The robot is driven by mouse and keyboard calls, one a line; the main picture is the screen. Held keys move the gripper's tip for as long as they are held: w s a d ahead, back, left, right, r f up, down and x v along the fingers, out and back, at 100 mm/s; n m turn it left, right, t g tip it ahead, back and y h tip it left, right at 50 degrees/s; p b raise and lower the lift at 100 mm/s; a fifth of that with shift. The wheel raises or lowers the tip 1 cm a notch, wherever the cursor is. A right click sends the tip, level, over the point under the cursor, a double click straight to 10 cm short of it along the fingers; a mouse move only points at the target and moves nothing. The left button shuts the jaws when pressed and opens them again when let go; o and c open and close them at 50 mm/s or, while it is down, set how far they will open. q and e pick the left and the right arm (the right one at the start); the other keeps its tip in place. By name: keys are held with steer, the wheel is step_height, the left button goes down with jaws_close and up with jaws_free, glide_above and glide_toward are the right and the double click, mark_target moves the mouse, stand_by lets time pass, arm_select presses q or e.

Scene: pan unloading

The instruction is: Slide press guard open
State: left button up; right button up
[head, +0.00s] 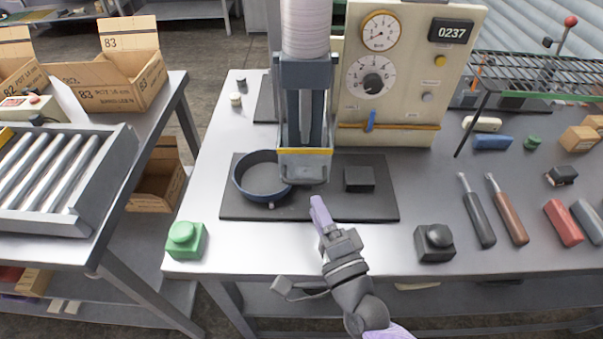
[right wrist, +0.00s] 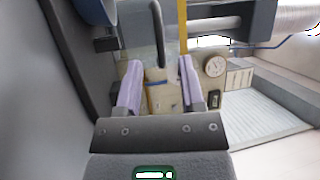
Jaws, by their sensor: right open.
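The press (head: 304,90) stands at the back of the table with a clear guard at its front. The guard's yellow edge (right wrist: 183,25) also shows in the right wrist view. My right gripper (head: 318,206) is open, in front of and below the guard. In the right wrist view its purple fingers (right wrist: 158,78) stand apart, with a dark curved handle (right wrist: 157,32) showing between and beyond them. I cannot tell if they touch it. My left gripper is not in view.
A blue pan (head: 262,178) and a small black block (head: 359,179) are on the dark mat (head: 370,208). A green button box (head: 184,240) and black button box (head: 435,243) flank the front. Tools lie at right. A roller conveyor (head: 60,170) is at left.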

mark_target(304, 181)
steer(key=x, duration=0.6)
steer(key=shift+w+a+r, duration=0.1)
steer(key=shift+w, duration=0.2)
jaws_close()
stand_by(1.0)
